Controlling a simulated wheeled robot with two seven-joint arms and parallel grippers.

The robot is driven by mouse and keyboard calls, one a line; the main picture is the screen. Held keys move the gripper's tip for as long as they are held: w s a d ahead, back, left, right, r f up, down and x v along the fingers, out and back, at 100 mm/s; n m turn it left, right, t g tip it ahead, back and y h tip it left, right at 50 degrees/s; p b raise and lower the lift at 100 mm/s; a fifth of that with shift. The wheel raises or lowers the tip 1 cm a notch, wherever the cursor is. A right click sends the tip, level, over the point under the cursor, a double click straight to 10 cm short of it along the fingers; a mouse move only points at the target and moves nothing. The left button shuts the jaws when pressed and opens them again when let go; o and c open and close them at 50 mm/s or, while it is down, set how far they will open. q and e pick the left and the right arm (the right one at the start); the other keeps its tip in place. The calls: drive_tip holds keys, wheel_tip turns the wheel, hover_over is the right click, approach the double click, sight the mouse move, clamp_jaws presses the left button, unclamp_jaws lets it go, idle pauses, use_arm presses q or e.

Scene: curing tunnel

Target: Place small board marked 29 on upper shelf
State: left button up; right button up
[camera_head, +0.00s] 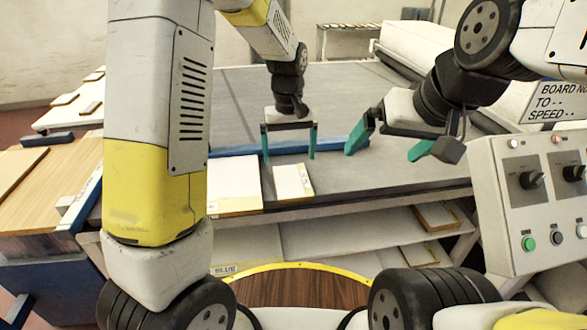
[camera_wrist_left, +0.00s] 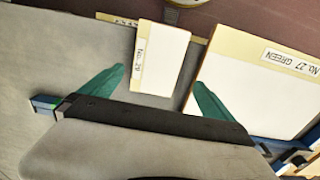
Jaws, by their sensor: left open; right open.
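The small board marked No. 29 (camera_wrist_left: 160,58) is white with a cream label strip and lies flat. In the head view it (camera_head: 294,182) lies at the front edge of the grey table top (camera_head: 385,182). My left gripper (camera_head: 289,157) is open and empty just above and behind the board. In the left wrist view its fingertips (camera_wrist_left: 160,78) are spread wider than the board, one to each side. My right gripper (camera_head: 384,152) is open and empty over the table, to the right. Which surface is the upper shelf I cannot tell for sure.
A larger board marked No. 27 GREEN (camera_head: 236,184) lies close beside the small one. White shelf surfaces (camera_head: 345,233) with boards lie under the table top. A control box (camera_head: 535,200) stands at right, and a wooden-topped bench (camera_head: 55,185) at left.

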sight(292, 180)
use_arm(q)
drive_tip(key=shift+w+d+f, duration=0.15)
drive_tip(key=shift+d+f, duration=0.05)
drive_tip(key=shift+f, duration=0.55)
wheel_tip(292, 180, down, 7)
drive_tip(key=shift+d+r, duration=0.1)
drive_tip(key=shift+d, duration=0.05)
drive_tip(key=c, duration=1.2)
